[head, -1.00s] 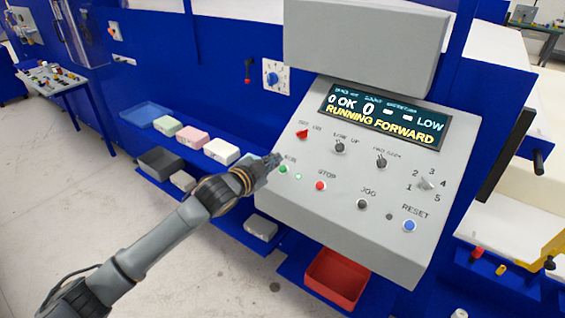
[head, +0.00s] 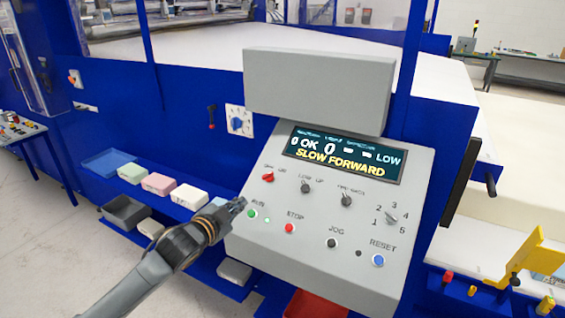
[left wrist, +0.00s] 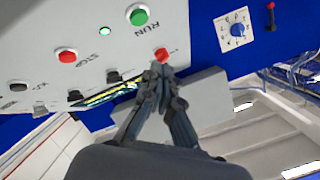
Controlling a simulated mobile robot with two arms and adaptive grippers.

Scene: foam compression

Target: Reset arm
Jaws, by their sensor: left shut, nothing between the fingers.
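My left gripper (head: 236,208) is shut and empty at the left edge of the grey control panel (head: 300,255). In the head view it is close beside the green RUN button (head: 252,213); I cannot tell whether it touches the panel. In the left wrist view the closed fingers (left wrist: 162,75) overlap the red selector knob (left wrist: 161,55), with the RUN button (left wrist: 138,14) above. The panel's display (head: 343,157) reads "SLOW FORWARD", with a green light lit beside RUN. My right gripper is not in view.
The panel also carries a red STOP button (head: 289,228), a JOG button (head: 332,243) and a blue RESET button (head: 377,260). Foam blocks (head: 159,184) lie on a blue ledge to the left. A red bin (head: 303,304) is under the panel. Grey floor (head: 50,230) is clear at left.

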